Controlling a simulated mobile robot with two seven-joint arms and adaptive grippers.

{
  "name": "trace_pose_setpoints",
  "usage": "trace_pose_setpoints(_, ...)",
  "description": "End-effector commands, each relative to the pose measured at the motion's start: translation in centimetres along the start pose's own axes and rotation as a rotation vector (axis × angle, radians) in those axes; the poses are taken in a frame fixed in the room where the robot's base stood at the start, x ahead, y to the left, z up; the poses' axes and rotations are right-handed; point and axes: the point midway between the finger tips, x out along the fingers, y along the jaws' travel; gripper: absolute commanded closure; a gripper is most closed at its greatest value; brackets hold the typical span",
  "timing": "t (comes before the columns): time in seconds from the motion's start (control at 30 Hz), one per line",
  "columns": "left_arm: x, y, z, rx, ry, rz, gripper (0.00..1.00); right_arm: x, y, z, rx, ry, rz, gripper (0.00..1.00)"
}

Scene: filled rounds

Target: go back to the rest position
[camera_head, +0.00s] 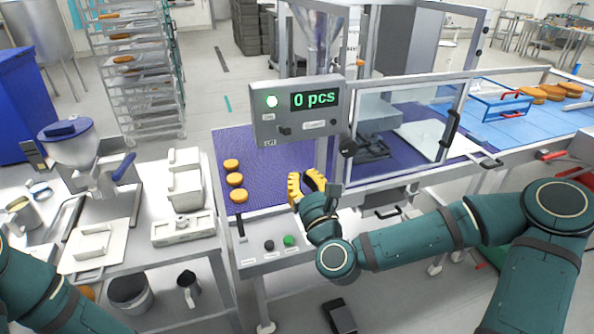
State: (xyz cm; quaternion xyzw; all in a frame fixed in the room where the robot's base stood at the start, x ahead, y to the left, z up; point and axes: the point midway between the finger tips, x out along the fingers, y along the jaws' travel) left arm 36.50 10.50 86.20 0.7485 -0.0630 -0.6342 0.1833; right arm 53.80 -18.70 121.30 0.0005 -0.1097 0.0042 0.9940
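My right arm (430,238) reaches in from the right across the front of the machine. Its gripper (303,177) has yellow fingers and hangs over the front edge of the purple belt, below the display box. The fingers look apart, with nothing seen between them. My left arm (50,290) shows only as green links at the lower left. Its gripper is out of the picture.
Filled rounds (236,180) lie in a column on the purple belt (262,150), left of my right gripper. The display box (298,108) reads "0 pcs" above it. A control panel (300,240) is close below. A guarded machine (400,120) stands behind.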

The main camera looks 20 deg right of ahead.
Motion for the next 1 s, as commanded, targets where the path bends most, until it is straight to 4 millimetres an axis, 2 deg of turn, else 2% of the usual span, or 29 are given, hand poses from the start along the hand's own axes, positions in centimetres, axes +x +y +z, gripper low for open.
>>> trace_pose_setpoints(0.13,0.0,0.0,0.0,0.000,0.000,0.000,1.00,-0.6,0.0,0.2,0.000,0.000,0.000,1.00)
trace_pose_setpoints(0.57,0.0,0.0,0.0,0.000,0.000,0.000,1.00,-0.6,0.0,0.1,-0.001,0.000,0.001,1.00)
trace_pose_setpoints(0.67,0.1,-0.1,0.0,0.000,0.000,0.000,1.00,-0.7,0.7,-0.7,-0.036,0.022,0.023,1.00)
trace_pose_setpoints(0.77,0.5,-0.2,0.1,0.000,-0.001,0.000,1.00,-1.1,2.8,-3.5,-0.160,0.088,0.102,1.00)
trace_pose_setpoints(0.87,1.0,-0.4,0.3,0.001,-0.003,-0.001,1.00,-2.3,6.0,-8.3,-0.382,0.184,0.253,1.00)
trace_pose_setpoints(1.0,1.9,-0.7,0.5,0.001,-0.007,-0.002,1.00,-5.9,10.3,-15.9,-0.752,0.288,0.545,1.00)
